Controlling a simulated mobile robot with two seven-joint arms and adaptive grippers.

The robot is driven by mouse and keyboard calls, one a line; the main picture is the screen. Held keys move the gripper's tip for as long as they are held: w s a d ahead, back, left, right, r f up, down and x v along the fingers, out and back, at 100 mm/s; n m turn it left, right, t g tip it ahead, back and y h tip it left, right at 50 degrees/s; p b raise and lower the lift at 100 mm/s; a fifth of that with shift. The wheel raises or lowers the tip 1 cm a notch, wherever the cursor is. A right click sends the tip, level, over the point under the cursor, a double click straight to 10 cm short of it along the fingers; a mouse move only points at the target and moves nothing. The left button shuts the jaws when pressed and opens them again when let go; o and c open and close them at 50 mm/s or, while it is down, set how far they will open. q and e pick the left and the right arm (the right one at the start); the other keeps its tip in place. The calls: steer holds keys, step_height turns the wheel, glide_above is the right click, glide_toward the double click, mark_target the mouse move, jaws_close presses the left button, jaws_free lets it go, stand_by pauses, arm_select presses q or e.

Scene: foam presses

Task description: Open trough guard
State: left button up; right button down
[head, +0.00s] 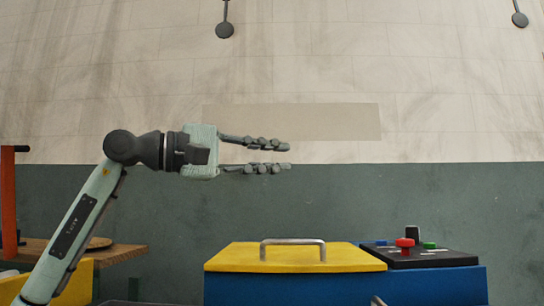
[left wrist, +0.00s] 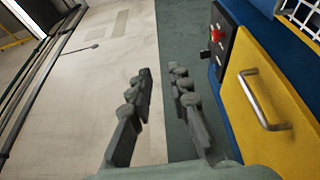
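The trough guard (head: 240,260) is a yellow lid with a metal bar handle (head: 293,241), lying shut on top of a blue machine body (head: 440,285). It also shows in the left wrist view (left wrist: 245,115), with its handle (left wrist: 262,103) right of the fingers. My left gripper (head: 288,157) is open and empty, its fingers pointing right in the head view. It is raised above the guard, apart from the handle. My right gripper is not in view.
A black control panel (head: 455,258) with a red button (head: 404,243), a green and a blue button sits right of the guard. A wooden table (head: 122,253) stands at the left, beside an orange post (head: 9,205). The space around the left gripper is clear.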

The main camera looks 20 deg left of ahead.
arm_select(q)
jaws_close()
stand_by(0.5)
